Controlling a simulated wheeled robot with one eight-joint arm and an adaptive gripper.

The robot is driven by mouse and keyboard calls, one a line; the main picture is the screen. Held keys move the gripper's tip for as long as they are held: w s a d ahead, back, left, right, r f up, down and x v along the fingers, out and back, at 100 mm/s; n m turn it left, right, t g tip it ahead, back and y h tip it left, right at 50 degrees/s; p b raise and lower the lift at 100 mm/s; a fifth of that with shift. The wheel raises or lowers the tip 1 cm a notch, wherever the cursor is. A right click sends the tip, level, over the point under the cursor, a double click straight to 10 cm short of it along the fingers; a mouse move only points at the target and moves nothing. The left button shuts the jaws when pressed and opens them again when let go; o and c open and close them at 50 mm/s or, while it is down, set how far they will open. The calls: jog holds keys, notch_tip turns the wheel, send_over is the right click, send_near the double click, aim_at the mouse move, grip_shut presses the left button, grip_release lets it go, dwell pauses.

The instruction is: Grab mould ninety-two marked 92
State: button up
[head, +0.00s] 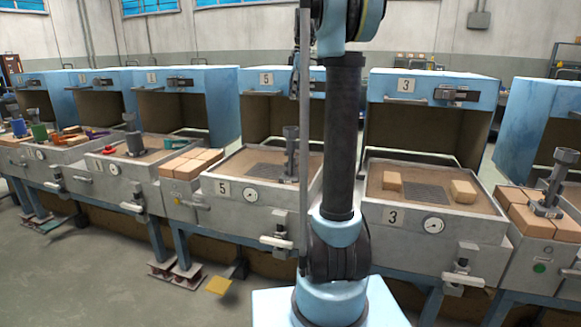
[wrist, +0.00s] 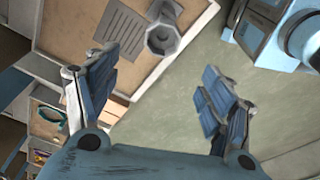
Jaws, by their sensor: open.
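No marking 92 can be read in either view. A grey metal mould with a round cup on top (head: 290,152) stands upright on the sand bed of station 5. A similar mould (head: 547,190) stands on tan blocks at the far right, and a dark one (head: 134,139) stands on a bed to the left. In the wrist view one grey mould (wrist: 163,35) stands on a sand bed beside a dark slotted grate. My gripper (wrist: 155,78) is open and empty, its fingers spread apart, with that mould beyond the fingertips.
The station 5 bed has a raised metal rim (head: 262,194). Station 3 (head: 433,222) holds two tan blocks and a grate. Blue hoods (head: 432,88) stand behind the beds. Tan blocks (head: 192,163) lie left of station 5. The floor in front is mostly clear.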

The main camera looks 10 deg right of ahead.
jog(key=f, duration=0.3)
jog(key=a+f, duration=0.1)
jog(key=f, duration=0.5)
jog(key=shift+a+f, duration=0.25)
jog(key=shift+f, duration=0.1)
jog(key=shift+a+f, duration=0.15)
jog(key=shift+f, duration=2.5)
grip_shut()
jog(key=shift+r, duration=0.15)
